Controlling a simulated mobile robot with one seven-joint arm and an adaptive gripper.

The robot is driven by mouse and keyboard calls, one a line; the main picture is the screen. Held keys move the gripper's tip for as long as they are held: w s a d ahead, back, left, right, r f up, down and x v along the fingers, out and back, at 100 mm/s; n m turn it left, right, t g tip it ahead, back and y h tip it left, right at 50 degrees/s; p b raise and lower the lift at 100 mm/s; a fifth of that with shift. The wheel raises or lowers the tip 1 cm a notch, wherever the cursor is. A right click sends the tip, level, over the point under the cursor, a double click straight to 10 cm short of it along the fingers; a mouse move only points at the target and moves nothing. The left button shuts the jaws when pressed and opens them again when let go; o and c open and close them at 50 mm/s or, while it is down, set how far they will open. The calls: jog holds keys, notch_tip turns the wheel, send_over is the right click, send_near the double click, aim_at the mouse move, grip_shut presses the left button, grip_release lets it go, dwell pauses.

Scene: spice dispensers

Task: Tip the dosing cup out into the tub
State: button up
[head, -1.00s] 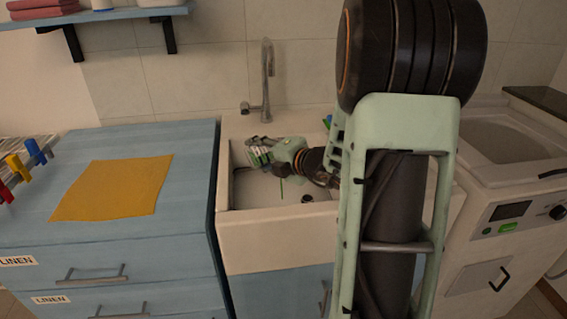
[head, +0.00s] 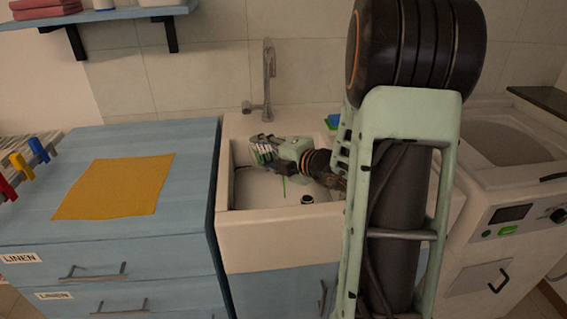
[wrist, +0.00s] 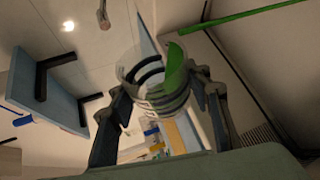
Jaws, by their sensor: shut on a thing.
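The white tub (head: 270,232) is a sink basin with a dark drain in its floor. My gripper (head: 264,150) reaches in over the basin from the right. In the wrist view my gripper (wrist: 158,98) is shut on the clear, round dosing cup (wrist: 132,68). The cup is tilted, with green liquid (wrist: 176,70) at one side. In the head view the stream (head: 284,188) drops nearly straight down inside the basin. The cup is hard to make out between the fingers in the head view.
A tap (head: 267,85) stands behind the basin. A blue cabinet with a yellow cloth (head: 115,187) is at left, and a washer (head: 505,215) at right. A blue and green item (head: 332,122) on the back ledge is partly hidden by my arm.

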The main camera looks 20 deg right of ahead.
jog(key=shift+d+r+m+t+y+p, duration=0.45)
jog(key=shift+m+p, duration=0.35)
jog(key=shift+p, duration=0.35)
dwell(0.6)
